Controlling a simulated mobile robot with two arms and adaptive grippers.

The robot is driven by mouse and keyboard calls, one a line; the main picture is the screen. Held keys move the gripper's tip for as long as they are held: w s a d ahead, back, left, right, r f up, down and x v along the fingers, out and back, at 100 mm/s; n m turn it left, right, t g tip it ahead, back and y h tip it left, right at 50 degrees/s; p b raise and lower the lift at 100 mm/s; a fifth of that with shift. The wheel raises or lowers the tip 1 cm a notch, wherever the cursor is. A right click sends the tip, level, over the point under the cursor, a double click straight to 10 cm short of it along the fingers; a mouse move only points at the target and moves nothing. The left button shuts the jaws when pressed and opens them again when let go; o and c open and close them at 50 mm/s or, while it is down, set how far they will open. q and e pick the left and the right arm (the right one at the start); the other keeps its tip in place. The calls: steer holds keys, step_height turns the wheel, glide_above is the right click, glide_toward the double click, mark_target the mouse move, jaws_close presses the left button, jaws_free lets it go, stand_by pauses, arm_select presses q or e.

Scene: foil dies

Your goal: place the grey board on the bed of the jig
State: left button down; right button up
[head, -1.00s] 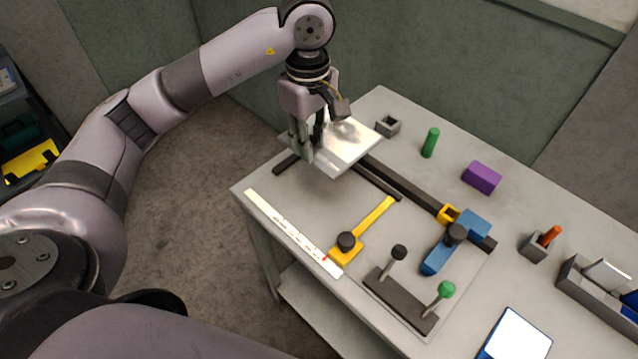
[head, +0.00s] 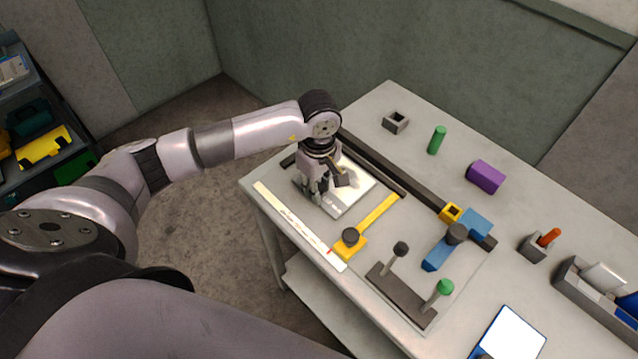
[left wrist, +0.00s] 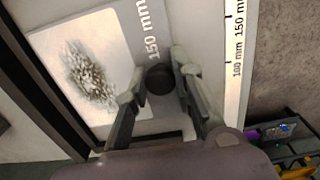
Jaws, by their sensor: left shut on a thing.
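The grey board (head: 350,207) is a flat plate with a bright sheet on it that bears a dark grainy patch. In the head view it is low over the upper-left part of the jig bed (head: 383,240), between the dark rails and the yellow arm; I cannot tell whether it touches the bed. In the left wrist view the board (left wrist: 132,42) shows a "150 mm" label and a round black knob (left wrist: 160,79). My left gripper (head: 318,196) is above the board with its fingers (left wrist: 160,88) shut on the knob. My right gripper is not in view.
A long dark rail (head: 400,178) runs behind the board. The yellow arm (head: 377,213) lies to its right and a white ruler (head: 298,226) runs along the front-left. A blue clamp (head: 440,253) and dark bar with knobs (head: 400,293) stand farther right.

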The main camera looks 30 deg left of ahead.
arm_select(q)
steer(key=c, duration=1.4)
jaws_free()
steer(key=shift+o, duration=0.2)
step_height(320, 180, up, 12)
steer(key=b, duration=0.3)
